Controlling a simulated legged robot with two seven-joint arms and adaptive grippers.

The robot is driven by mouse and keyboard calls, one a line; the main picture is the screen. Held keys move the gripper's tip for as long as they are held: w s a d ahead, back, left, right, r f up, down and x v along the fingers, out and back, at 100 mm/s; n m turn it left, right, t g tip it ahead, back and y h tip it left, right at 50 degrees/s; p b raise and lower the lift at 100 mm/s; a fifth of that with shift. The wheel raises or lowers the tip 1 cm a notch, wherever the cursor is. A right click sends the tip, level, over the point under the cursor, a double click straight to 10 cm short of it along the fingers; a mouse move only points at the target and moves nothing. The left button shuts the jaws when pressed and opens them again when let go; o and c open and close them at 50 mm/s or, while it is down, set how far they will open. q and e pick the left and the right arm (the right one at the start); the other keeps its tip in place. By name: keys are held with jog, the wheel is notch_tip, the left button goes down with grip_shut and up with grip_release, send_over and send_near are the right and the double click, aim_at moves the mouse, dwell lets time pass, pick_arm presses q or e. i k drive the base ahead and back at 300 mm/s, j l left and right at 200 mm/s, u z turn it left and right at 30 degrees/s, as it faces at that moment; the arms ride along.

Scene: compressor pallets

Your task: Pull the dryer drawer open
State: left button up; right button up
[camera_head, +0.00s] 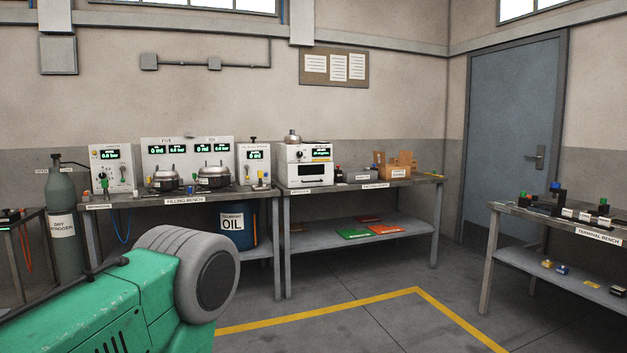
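The dryer appears to be the white box-shaped unit (305,165) on the bench right of centre. It has a small green-lit display and a black dial on its front. A dark horizontal slot or handle (313,170) runs across the lower front. The front looks closed, but the unit is small and far off, so I cannot tell for sure. A round metal pot (292,137) sits on top of it. Neither of my grippers is in view.
A large green scuffed body with a grey rounded end hides the lower left; I cannot tell what it belongs to. The terminal bench (590,232) is far right. Floor before the dryer is clear.

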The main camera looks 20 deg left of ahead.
aim_at(299, 175)
jog(key=i+j+u, duration=0.2)
jog(key=i, duration=0.25)
jog(key=i+u, duration=0.2)
jog(key=i, duration=0.25)
jog(key=i+u, duration=0.15)
jog(key=i, duration=2)
